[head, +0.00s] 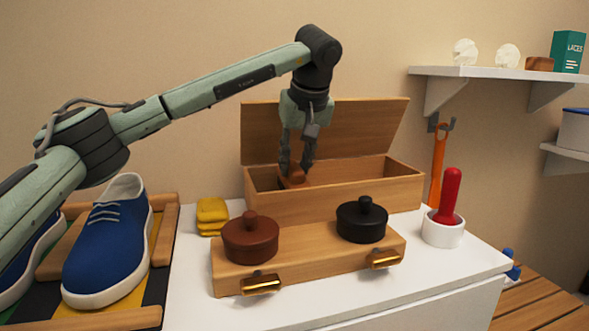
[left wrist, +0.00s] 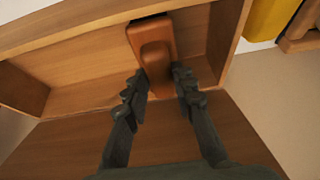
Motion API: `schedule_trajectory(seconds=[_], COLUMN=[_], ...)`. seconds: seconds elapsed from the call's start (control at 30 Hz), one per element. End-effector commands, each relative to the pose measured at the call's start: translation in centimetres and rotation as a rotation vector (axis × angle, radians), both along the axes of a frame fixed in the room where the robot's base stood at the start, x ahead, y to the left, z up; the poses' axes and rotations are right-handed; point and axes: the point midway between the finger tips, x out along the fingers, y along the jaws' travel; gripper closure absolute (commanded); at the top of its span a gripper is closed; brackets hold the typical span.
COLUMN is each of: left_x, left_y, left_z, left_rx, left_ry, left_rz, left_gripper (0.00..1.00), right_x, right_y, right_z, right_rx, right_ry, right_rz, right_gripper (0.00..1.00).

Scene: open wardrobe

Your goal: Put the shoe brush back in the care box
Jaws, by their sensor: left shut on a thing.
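The shoe brush (left wrist: 156,50) shows in the left wrist view as a reddish-brown wooden block with a rounded raised grip. In the head view only a small part of the brush (head: 293,182) shows. My left gripper (head: 296,168) points down into the open care box (head: 340,204). In the left wrist view its fingers (left wrist: 159,88) are shut on the near end of the brush. The brush is inside the box walls, close to the left end in the head view. I cannot tell whether it touches the box floor. My right gripper is not in view.
The box lid stands open behind. In front, a wooden stand (head: 315,260) holds a brown tin (head: 250,240) and a black tin (head: 362,222). A yellow cloth (head: 212,213) lies left. A white cup (head: 442,231) with a red-handled tool stands right. Blue shoes (head: 108,245) are far left.

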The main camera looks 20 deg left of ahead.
Motion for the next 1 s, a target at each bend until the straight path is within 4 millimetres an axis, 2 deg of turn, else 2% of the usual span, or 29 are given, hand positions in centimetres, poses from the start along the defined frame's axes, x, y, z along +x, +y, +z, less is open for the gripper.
schedule_trajectory(seconds=[0.1, 0.2, 0.33, 0.77, 0.8, 0.93, 1.0], left_x=[0.5, 0.3, 0.3, 0.3, 0.3, 0.3, 0.3], left_y=[0.3, 0.3, 0.3, 0.3, 0.3, 0.3, 0.3], left_z=[0.4, -1.5, -2.5, -3.0, -3.0, -3.0, -3.0], left_rx=[-0.055, -0.051, -0.051, -0.049, -0.049, -0.049, -0.049], left_ry=[0.075, 0.074, 0.071, 0.069, 0.069, 0.069, 0.069], left_rz=[0.004, -0.001, -0.001, 0.000, 0.000, 0.000, 0.000], left_gripper=[1.00, 1.00, 1.00, 1.00, 0.73, 0.56, 0.54], right_x=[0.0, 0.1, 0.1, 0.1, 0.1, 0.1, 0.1], right_y=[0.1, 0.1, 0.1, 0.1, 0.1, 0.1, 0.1], right_z=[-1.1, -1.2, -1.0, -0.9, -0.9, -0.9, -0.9], right_rx=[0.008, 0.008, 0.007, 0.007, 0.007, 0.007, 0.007], right_ry=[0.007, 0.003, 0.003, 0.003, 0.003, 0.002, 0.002], right_rz=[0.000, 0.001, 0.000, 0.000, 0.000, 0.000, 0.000], right_gripper=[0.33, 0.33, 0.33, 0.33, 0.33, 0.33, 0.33])
